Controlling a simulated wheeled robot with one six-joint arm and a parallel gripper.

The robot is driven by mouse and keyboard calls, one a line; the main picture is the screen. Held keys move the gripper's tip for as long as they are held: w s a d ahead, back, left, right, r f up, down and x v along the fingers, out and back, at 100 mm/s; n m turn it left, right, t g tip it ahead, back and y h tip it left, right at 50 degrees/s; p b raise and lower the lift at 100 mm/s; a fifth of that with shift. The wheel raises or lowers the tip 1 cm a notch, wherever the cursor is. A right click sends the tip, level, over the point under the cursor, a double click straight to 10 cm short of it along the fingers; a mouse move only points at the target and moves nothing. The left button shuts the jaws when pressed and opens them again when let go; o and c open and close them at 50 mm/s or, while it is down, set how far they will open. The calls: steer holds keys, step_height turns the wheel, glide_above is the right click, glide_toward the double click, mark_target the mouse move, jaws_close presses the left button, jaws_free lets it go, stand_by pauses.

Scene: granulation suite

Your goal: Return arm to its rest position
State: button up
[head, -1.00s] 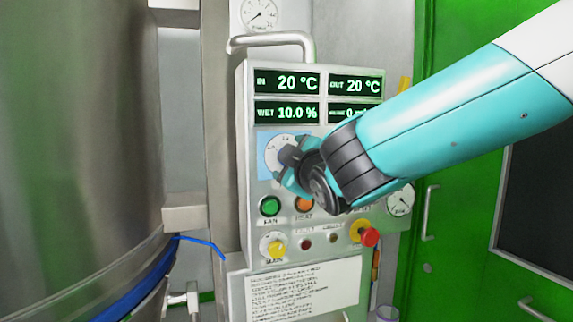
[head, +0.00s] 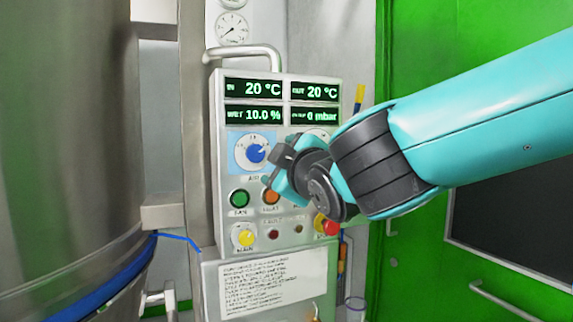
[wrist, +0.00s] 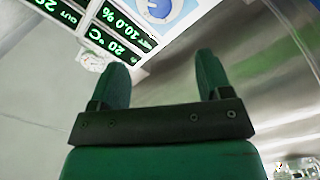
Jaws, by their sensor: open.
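My gripper (head: 276,172) is in front of the control panel (head: 218,150), just right of the blue dial knob (head: 256,152), with the arm reaching in from the right. In the wrist view my gripper (wrist: 160,85) shows two fingers standing apart with nothing between them. The blue dial on its white disc shows clear of the fingers in the head view, and part of the dial (wrist: 165,10) shows at the top of the wrist view. The gripper and wrist hide part of the panel's right side.
A large steel vessel (head: 65,130) stands at the left. The panel has a green button (head: 239,198), a yellow knob (head: 244,238) and a red stop knob (head: 331,227). A handle pipe (head: 245,50) tops it. Green doors (head: 420,40) stand behind the arm at the right.

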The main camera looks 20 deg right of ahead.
steer(key=s+a+f+m+g+y, duration=0.2)
steer(key=s+f+g, duration=0.25)
steer(key=f, duration=0.25)
steer(key=s+a+f+m+g+y, duration=0.1)
steer(key=s+a+f+g, duration=0.1)
steer(key=s+f+g, duration=0.45)
steer(key=s+a+f+g, duration=0.1)
steer(key=s+f+g, duration=0.2)
steer(key=s, duration=0.3)
steer(key=s+a+f+m+g+y, duration=0.1)
steer(key=s+f+g, duration=0.2)
steer(key=s, duration=0.4)
steer(key=shift+s+g+y+p, duration=0.2)
steer(key=shift+g+y+p, duration=0.1)
steer(key=shift+g+p, duration=0.2)
